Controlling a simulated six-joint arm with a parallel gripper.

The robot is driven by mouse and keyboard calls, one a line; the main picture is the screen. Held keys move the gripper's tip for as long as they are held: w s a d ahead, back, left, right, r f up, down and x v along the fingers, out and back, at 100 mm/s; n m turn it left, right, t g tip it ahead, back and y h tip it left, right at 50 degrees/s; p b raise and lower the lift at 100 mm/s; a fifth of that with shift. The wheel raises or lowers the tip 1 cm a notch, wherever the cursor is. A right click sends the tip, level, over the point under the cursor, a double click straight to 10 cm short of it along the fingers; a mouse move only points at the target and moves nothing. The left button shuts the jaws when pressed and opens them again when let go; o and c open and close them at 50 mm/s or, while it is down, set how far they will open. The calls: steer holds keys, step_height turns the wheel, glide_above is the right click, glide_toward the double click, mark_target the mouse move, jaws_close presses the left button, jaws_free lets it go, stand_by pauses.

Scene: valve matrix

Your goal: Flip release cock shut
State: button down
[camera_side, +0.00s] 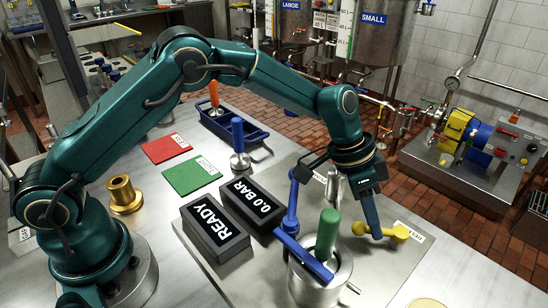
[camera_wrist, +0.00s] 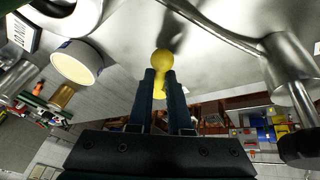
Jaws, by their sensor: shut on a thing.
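The release cock appears to be the yellow lever (camera_side: 398,232) on the steel plate in the side view, beside a small white label (camera_side: 413,232) too small to read. It has a rounded yellow knob on its left end. My gripper (camera_side: 376,236) reaches down over this lever, its dark blue fingers closed across it. In the wrist view the yellow knob (camera_wrist: 170,64) shows just past the fingertips of my gripper (camera_wrist: 159,76), with yellow showing between the fingers. My gripper is shut on the yellow lever. The fingers hide the lever's middle.
Left of my gripper stands a steel pot (camera_side: 308,288) with a green handle (camera_side: 327,232) and blue levers (camera_side: 291,210). Two black display boxes, reading READY (camera_side: 214,232) and 0.0 BAR (camera_side: 250,208), sit farther left. The plate right of the lever is clear.

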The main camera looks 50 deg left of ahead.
steer(key=shift+w+a+m+g, duration=0.25)
steer(key=shift+w+m+g, duration=0.15)
steer(key=shift+m, duration=0.55)
steer(key=shift+w+a+m+g, duration=0.25)
steer(key=shift+w+m+g, duration=0.15)
steer(key=shift+m, duration=0.55)
steer(key=c, duration=0.8)
jaws_free()
steer(key=shift+c, duration=0.2)
steer(key=shift+v, duration=2.6)
steer(key=shift+w+a, duration=0.1)
steer(key=shift+c, duration=0.4)
